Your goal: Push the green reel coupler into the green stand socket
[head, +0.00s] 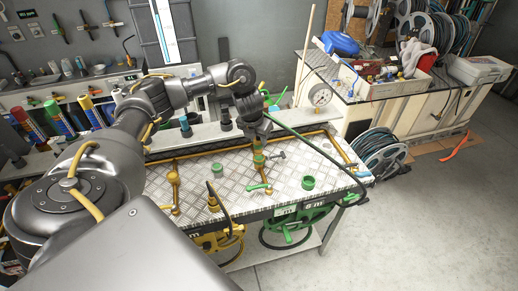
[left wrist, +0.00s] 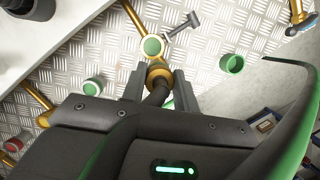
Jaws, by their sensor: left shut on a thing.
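My left gripper (head: 261,136) is over the checker-plate bench, shut on the green reel coupler. In the left wrist view the gripper (left wrist: 158,88) has the coupler's brass end (left wrist: 157,75) between its fingers, with dark hose behind it. The green stand socket (left wrist: 152,46) tops a brass pipe just beyond the coupler's tip; they look close, but I cannot tell whether they touch. In the head view the socket (head: 259,159) is just below the gripper. The green hose (head: 318,150) runs from the gripper to the bench's right edge. My right gripper is not in view.
Loose green caps lie on the checker plate, one right (head: 308,183) and one left (head: 217,170). A green reel (head: 293,229) and a yellow reel (head: 219,239) hang below the front edge.

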